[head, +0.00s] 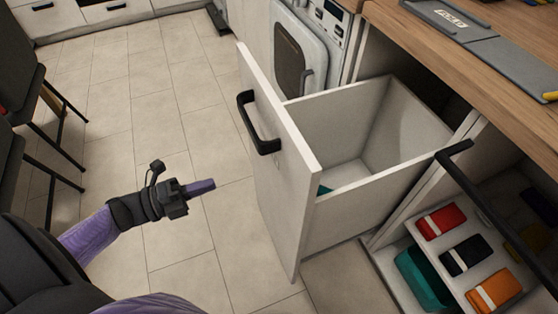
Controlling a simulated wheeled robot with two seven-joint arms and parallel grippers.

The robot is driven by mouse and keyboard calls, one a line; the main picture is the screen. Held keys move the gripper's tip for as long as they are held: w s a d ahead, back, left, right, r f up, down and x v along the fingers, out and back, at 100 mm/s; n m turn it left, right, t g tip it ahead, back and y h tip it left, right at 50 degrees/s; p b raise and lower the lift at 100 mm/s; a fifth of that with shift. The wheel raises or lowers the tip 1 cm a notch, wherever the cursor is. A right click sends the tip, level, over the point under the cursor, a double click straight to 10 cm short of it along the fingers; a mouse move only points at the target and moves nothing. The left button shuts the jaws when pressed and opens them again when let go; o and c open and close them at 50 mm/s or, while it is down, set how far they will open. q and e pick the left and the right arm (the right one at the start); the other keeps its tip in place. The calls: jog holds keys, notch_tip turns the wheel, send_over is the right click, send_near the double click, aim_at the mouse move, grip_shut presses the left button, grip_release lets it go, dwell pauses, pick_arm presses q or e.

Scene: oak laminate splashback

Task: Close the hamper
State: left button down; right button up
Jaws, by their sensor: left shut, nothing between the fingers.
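The hamper (275,165) is a white pull-out drawer with a tall front panel and a black bar handle (258,123). It stands far out from the cabinet under the wooden counter, and its inside is open to view. My right gripper is not in view.
A second open unit (398,290) at the lower right holds red, black and orange packs and a teal bin; its black handle (470,180) juts near the hamper. A washing machine (300,55) stands behind. Dark chairs (30,110) stand left. The tiled floor (140,90) between is clear.

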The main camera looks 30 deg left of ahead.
aim_at(275, 163)
pick_arm(q)
jog(key=b+x, duration=0.2)
jog(key=x, duration=0.9)
jog(key=shift+w+d, duration=0.1)
jog(key=shift+w, duration=0.15)
jog(key=shift+w+d, duration=0.35)
jog(key=shift+w, duration=0.05)
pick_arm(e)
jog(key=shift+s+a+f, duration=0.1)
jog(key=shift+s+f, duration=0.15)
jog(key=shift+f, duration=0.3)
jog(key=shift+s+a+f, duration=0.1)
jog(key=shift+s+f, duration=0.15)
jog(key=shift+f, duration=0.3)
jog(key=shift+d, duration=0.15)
pick_arm(q)
jog(key=shift+w+d, duration=0.1)
